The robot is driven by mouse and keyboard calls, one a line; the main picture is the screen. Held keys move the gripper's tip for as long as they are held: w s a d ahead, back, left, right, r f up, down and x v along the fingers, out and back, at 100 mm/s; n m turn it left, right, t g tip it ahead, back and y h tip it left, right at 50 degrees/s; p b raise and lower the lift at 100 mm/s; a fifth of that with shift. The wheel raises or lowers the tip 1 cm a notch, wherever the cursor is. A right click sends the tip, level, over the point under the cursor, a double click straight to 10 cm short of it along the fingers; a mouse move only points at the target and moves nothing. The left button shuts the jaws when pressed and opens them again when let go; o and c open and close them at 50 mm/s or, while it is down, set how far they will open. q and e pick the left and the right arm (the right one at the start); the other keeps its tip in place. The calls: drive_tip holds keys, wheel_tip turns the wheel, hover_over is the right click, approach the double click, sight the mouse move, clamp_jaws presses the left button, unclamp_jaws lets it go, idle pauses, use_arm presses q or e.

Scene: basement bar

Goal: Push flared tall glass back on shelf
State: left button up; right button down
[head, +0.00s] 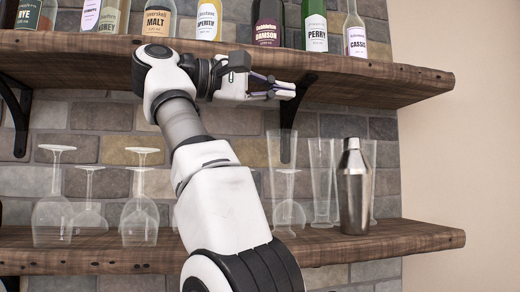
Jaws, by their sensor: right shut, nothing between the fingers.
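A tall clear flared glass (282,160), wide at the rim and narrow at the foot, stands upright on the lower wooden shelf (400,240), close to its front edge. More tall clear glasses stand to its right, one (321,175) just left of the steel shaker and one partly hidden behind the shaker. My right gripper (283,90) is shut and empty, pointing right, just below the upper shelf's front edge and above the rim of the front glass. It appears apart from the glass. My left gripper is not in view.
Several upturned stemmed glasses (140,205) stand on the left. The upper shelf (400,78) holds several bottles (268,24). A dark bracket (291,120) is behind the gripper. The lower shelf's right end is clear.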

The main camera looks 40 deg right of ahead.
drive_tip(key=d+r+p, duration=0.1)
drive_tip(key=p, duration=0.7)
hover_over(271, 154)
drive_tip(key=s+a, duration=0.1)
drive_tip(key=s, duration=0.2)
drive_tip(key=w+d+p, duration=0.2)
drive_tip(key=w+p, duration=0.1)
drive_tip(key=w+d+p, duration=0.2)
drive_tip(key=p, duration=0.2)
drive_tip(key=w+d+p, duration=0.2)
drive_tip(key=w+p, duration=0.1)
drive_tip(key=p, duration=0.1)
drive_tip(key=shift+w+r, duration=0.1)
drive_tip(key=shift+w, duration=0.25)
drive_tip(key=f+b, duration=0.3)
drive_tip(key=b, duration=0.1)
drive_tip(key=f+b, duration=0.3)
drive_tip(key=f, duration=0.1)
drive_tip(key=f+b, duration=0.4)
drive_tip(key=shift+s+a+b, duration=0.25)
drive_tip(key=shift+s+b, duration=0.05)
drive_tip(key=shift+b, duration=0.05)
drive_tip(key=shift+s+a+r, duration=0.1)
drive_tip(key=shift+s+r, duration=0.05)
drive_tip(key=shift+s, duration=0.15)
